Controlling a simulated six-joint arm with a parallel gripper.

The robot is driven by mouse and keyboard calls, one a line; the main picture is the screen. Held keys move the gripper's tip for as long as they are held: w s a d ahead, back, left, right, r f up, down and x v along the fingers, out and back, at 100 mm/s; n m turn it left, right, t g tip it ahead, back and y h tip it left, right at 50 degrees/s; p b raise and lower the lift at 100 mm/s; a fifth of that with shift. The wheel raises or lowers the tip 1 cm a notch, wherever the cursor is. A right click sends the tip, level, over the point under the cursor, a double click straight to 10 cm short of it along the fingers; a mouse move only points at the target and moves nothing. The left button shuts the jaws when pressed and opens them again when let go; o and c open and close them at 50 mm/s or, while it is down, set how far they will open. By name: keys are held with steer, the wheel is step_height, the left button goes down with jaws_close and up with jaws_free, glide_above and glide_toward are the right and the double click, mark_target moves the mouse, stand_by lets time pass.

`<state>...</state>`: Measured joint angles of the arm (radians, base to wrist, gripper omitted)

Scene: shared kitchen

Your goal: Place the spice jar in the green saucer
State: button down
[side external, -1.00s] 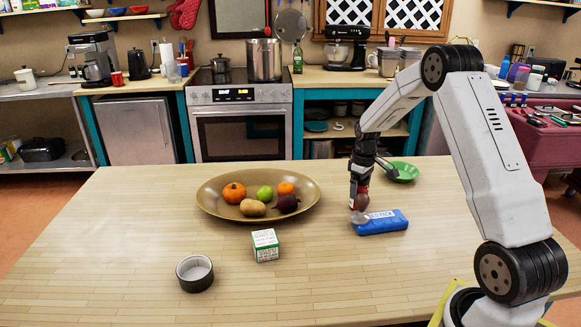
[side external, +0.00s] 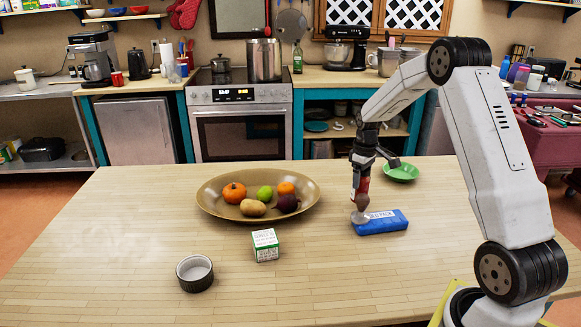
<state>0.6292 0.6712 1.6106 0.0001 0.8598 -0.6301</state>
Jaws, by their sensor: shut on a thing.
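The spice jar (side external: 361,203) is small and brownish, with a pale, shiny lower end. It is upright beside the left end of a blue box on the table. My gripper (side external: 362,190) points down and is shut on the jar from above. The fingers hide the upper part of the jar. I cannot tell whether the jar's lower end touches the table. The green saucer (side external: 401,173) lies flat behind and to the right of my gripper, near the table's far edge. Nothing shows in it.
The blue box (side external: 381,223) lies close to the jar's right. A large brown oval bowl (side external: 207,203) with fruit and vegetables is to the left. A small green-and-white box (side external: 265,245) and a dark round dish (side external: 195,274) stand nearer the front. The table's front left is clear.

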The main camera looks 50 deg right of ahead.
steer(key=s+a+r, duration=0.7)
steer(key=s+r, duration=0.3)
steer(key=s, duration=0.2)
stand_by(0.3)
steer(key=shift+s, duration=0.1)
steer(key=shift+d, duration=0.1)
stand_by(0.4)
steer(key=d+r, duration=0.2)
steer(key=d, duration=0.7)
steer(key=d+r, duration=0.2)
steer(key=d, duration=0.7)
steer(key=shift+w+d+r, duration=0.2)
steer(key=shift+d+r, duration=0.05)
steer(key=shift+d, duration=0.1)
